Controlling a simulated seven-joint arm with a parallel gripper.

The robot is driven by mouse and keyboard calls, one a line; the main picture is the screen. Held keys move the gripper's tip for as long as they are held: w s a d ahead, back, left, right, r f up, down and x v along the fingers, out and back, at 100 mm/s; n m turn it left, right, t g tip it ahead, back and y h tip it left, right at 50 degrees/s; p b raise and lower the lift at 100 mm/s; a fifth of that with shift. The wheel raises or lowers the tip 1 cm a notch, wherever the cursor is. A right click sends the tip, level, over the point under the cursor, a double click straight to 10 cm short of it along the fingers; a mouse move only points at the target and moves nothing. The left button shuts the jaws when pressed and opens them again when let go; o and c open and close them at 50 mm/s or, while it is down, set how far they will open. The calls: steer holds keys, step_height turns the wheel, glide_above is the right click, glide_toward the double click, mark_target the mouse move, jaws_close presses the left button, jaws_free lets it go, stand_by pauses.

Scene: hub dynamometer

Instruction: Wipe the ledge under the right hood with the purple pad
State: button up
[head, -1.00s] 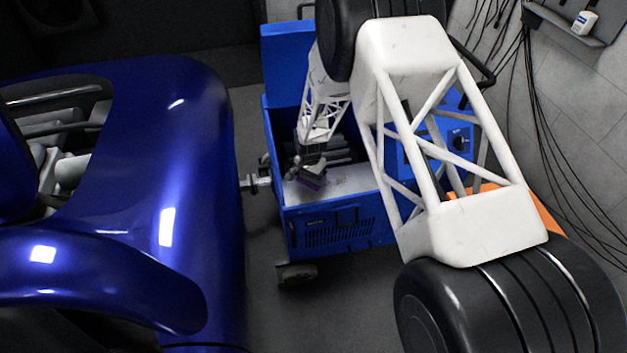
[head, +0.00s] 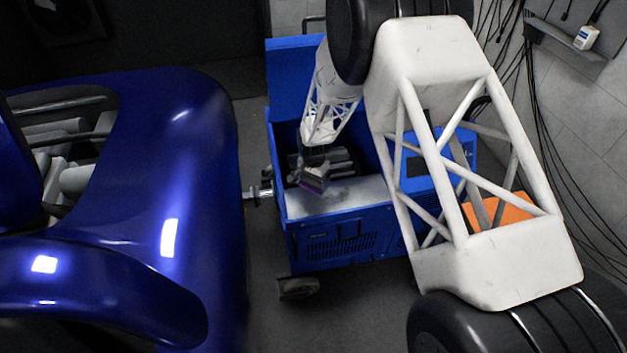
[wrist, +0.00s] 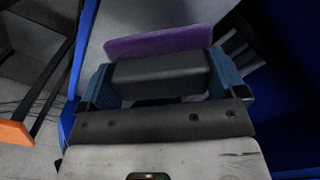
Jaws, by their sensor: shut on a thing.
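The purple pad (head: 311,187) is in my gripper (head: 313,174), above or on the back left part of a light grey ledge (head: 350,195) in the open blue unit. Contact is hard to tell. In the wrist view, my gripper's blue fingers (wrist: 162,76) are shut on the pad's dark grey block (wrist: 160,78). The purple pad face (wrist: 158,42) shows beyond it, over a pale grey surface (wrist: 125,16). A blue upright panel (head: 292,80) stands behind the ledge; I cannot tell whether it is the right hood.
Dark parts (head: 345,162) lie in the recess behind the ledge. The blue car body (head: 165,190) fills the left, with a shaft (head: 257,192) joining it to the unit. My white arm covers much of the right. Cables (head: 545,130) hang on the wall.

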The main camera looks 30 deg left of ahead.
steer(key=shift+s+d+f, duration=0.1)
steer(key=shift+d+f, duration=0.05)
stand_by(0.3)
